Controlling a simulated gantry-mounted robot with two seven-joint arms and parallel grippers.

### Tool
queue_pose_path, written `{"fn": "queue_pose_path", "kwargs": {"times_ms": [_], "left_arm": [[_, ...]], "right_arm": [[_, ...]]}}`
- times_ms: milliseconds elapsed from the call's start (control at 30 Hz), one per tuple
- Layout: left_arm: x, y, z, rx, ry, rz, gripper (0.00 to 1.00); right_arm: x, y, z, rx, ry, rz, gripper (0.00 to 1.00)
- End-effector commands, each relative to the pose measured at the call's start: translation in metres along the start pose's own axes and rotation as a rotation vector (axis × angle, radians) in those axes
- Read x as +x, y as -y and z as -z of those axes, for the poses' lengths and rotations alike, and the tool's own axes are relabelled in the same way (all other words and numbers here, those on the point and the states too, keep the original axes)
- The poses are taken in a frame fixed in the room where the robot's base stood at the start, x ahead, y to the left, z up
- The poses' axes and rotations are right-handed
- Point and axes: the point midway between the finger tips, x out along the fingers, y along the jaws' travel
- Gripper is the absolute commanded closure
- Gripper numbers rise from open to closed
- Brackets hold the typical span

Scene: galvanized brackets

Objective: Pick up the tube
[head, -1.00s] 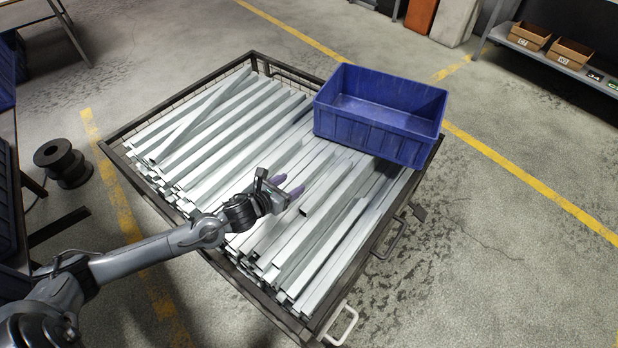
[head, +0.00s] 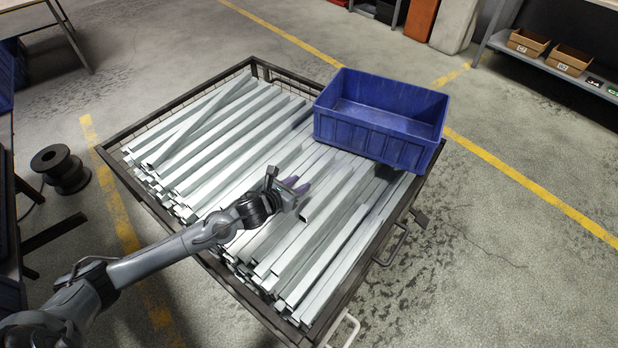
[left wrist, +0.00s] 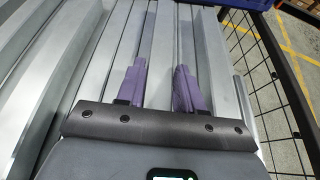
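Many long galvanized square tubes (head: 340,215) lie side by side and stacked in a dark-framed mesh crate (head: 113,165). I cannot tell which one the task means. My left gripper (head: 299,189) is over the middle of the tubes, pointing right in the head view. In the left wrist view its two purple fingers (left wrist: 158,78) are apart, so it is open. A tube (left wrist: 160,50) runs lengthwise in the gap between them. I cannot tell whether the fingers touch the tubes. My right gripper is in neither view.
A blue bin (head: 380,140) sits on the tubes at the crate's back right corner. The crate's raised rim surrounds the tubes, and its mesh side (left wrist: 262,75) is right of the gripper in the left wrist view. A black spool (head: 62,168) stands on the floor at left.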

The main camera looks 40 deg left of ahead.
Motion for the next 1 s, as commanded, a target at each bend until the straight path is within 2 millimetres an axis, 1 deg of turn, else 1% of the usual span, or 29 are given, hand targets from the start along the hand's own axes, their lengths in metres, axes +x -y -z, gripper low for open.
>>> {"fn": "queue_pose_path", "kwargs": {"times_ms": [33, 133, 433, 567, 767, 900, 967, 1000], "left_arm": [[0.000, 0.000, 0.000, 0.000, 0.000, 0.000, 0.84], [0.000, 0.000, 0.000, 0.000, 0.000, 0.000, 1.00], [0.000, 0.000, -0.002, 0.000, 0.003, 0.000, 1.00], [-0.002, 0.000, -0.007, 0.000, 0.004, 0.000, 1.00], [-0.009, -0.001, -0.024, 0.001, 0.004, 0.000, 1.00], [-0.018, 0.000, -0.045, 0.002, 0.004, 0.001, 1.00], [-0.019, 0.011, -0.048, -0.001, 0.004, 0.004, 1.00], [-0.021, 0.019, -0.053, -0.002, 0.005, 0.004, 1.00]], "right_arm": [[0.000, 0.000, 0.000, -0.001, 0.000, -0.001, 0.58], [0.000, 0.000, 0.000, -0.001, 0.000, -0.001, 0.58], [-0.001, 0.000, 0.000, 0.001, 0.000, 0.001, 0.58], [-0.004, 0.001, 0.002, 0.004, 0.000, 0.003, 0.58], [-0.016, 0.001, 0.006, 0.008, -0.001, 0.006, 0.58], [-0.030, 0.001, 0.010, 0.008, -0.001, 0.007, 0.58], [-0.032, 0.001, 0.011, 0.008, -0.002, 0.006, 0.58], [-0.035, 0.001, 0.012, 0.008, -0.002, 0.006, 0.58]]}}
